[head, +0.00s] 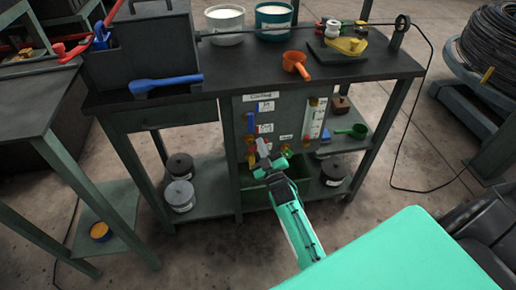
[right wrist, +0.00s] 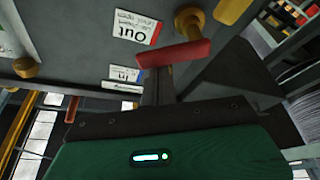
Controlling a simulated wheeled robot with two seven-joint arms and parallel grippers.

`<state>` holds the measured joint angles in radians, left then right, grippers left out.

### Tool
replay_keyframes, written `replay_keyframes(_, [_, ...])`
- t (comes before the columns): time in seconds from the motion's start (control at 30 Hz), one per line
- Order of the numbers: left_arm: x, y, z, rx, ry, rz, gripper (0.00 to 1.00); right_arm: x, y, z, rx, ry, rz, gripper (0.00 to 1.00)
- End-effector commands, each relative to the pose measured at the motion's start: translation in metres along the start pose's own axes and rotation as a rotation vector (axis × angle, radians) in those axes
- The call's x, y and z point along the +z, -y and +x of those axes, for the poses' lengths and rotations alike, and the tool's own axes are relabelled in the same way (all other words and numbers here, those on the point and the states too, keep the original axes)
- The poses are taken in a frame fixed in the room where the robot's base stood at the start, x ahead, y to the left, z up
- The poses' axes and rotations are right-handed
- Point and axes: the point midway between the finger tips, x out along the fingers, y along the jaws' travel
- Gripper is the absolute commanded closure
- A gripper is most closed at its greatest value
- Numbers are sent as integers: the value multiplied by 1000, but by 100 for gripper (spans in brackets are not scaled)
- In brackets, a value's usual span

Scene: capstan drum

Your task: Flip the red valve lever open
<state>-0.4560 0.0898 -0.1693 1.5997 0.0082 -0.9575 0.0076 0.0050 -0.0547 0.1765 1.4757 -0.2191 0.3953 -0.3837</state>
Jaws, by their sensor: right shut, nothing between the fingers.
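The red valve lever (right wrist: 175,54) shows in the right wrist view as a short bar lying crosswise, tilted slightly, below a brass fitting (right wrist: 189,20) on the grey panel (right wrist: 70,45). My right gripper (right wrist: 160,70) is shut and empty. Its fingertips are right at the lever's left half, partly hidden by it; I cannot tell whether they touch. In the head view my right gripper (head: 263,148) is in front of the lower part of the panel (head: 275,107), and the lever is too small and covered to make out clearly. My left gripper is not in view.
The bench top (head: 240,70) overhangs the panel and holds an orange scoop (head: 295,65) and a blue tool (head: 165,83). A second brass knob (right wrist: 25,67) and white labels (right wrist: 136,27) are on the panel. A green bin (head: 310,190) stands below. Bench legs flank the panel.

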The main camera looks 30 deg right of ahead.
Motion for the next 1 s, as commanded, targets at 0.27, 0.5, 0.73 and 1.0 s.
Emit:
replay_keyframes(0.27, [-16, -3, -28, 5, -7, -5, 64, 14, -2, -5, 84, 3, 241, 100])
replay_keyframes(0.5, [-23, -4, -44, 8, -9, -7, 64, 21, -2, -8, 141, 3, 403, 100])
replay_keyframes(0.73, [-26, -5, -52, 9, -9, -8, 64, 25, -2, -9, 147, 2, 422, 100])
replay_keyframes(1.0, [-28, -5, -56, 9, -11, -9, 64, 27, -2, -10, 146, 2, 420, 100])
